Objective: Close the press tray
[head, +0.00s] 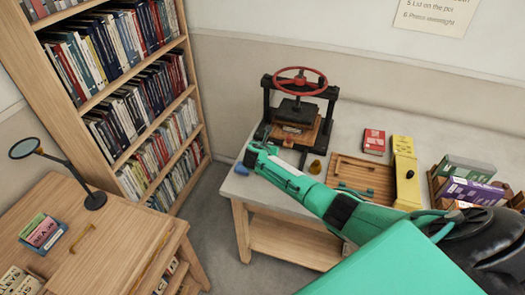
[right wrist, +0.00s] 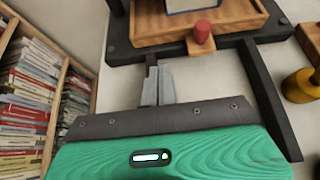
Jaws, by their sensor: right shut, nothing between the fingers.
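The press (head: 299,88), with a red wheel and black frame, stands on the light table. Its wooden tray (head: 313,134) lies low between the posts. In the right wrist view the tray (right wrist: 150,24) shows a raised rim and a front tab with a red knob (right wrist: 202,29); a blue-edged book (right wrist: 196,4) lies in it. How far the tray sticks out is hard to tell. My right gripper (right wrist: 157,84) is shut and empty, in front of the tray and left of the knob, apart from the knob. In the head view the right gripper (head: 264,134) is by the press's front left. My left gripper is out of view.
Black rails (right wrist: 268,100) run forward from the press. A blue lump (head: 241,169) and a brass weight (head: 315,167) sit near the table's front. A wooden board (head: 362,172), red book (head: 374,141) and yellow box (head: 404,172) stand right. A bookshelf (head: 191,98) is left.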

